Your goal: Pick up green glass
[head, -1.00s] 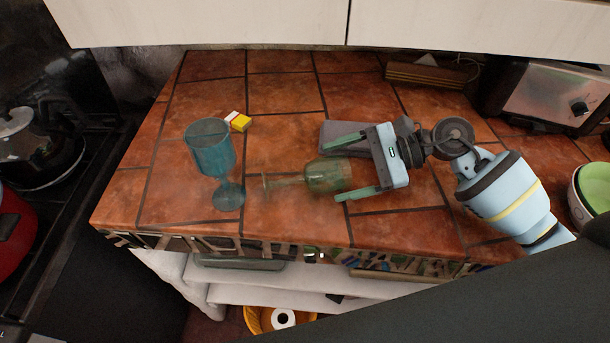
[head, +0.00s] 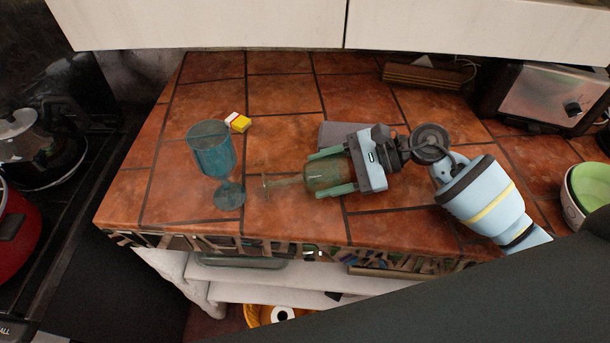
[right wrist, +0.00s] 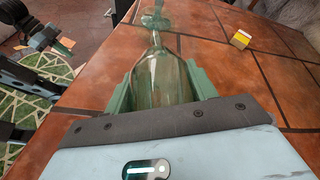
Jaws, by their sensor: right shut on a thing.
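The green glass (head: 322,174) is a see-through stemmed glass lying on its side on the tiled counter, its stem and foot pointing left in the head view. My right gripper (head: 329,172) is shut on its bowl, one finger on each side. In the right wrist view the green glass (right wrist: 160,78) lies between the two green fingers of the right gripper (right wrist: 162,88), its foot pointing away. In the right wrist view a gripper at the upper left, apparently my left gripper (right wrist: 57,38), is away from the counter; its fingers are too small to judge.
A blue stemmed glass (head: 213,150) stands on the counter left of the green glass. A small yellow and white box (head: 238,122) lies behind it. A grey flat object (head: 340,131) lies behind my right gripper. A toaster (head: 545,88) and bowls (head: 590,185) are at the right.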

